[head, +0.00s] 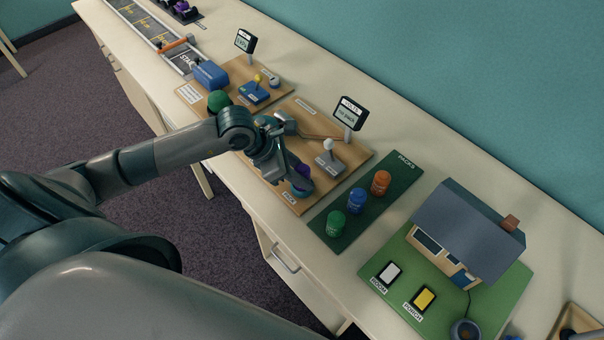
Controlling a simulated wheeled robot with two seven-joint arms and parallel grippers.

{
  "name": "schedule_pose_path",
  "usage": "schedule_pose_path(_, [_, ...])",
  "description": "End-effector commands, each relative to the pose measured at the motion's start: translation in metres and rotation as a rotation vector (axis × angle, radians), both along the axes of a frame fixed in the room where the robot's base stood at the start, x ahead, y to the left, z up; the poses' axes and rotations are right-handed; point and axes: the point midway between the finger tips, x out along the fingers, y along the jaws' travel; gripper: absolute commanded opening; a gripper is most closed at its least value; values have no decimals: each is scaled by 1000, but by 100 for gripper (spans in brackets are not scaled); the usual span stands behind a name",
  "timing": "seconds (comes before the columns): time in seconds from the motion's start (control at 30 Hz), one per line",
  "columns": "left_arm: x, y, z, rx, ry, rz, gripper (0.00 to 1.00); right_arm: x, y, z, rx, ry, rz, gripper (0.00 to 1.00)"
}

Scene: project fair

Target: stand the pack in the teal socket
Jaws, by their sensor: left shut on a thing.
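My left gripper (299,182) reaches over the front right part of a wooden board and points down. It is shut on a purple pack (301,190), mostly hidden by the fingers, low over the board's front edge. I cannot make out the teal socket; the gripper covers that part of the board, so I cannot tell whether the pack is in it or above it. A small screen (348,113) stands at the board's back. My right gripper is not in view.
Right of the board, a dark green mat (336,244) holds a green pack (336,223), a blue pack (357,201) and an orange pack (380,183). A model house (462,232) stands further right. A lever (328,155) rises close behind the gripper.

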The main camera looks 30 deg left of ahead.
Motion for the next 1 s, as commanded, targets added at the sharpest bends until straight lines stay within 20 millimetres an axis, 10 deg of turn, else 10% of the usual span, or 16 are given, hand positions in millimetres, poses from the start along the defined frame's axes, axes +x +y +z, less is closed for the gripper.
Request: schedule_pose_path(1.0, [0, 0, 0, 0, 0, 0, 9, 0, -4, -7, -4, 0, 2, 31])
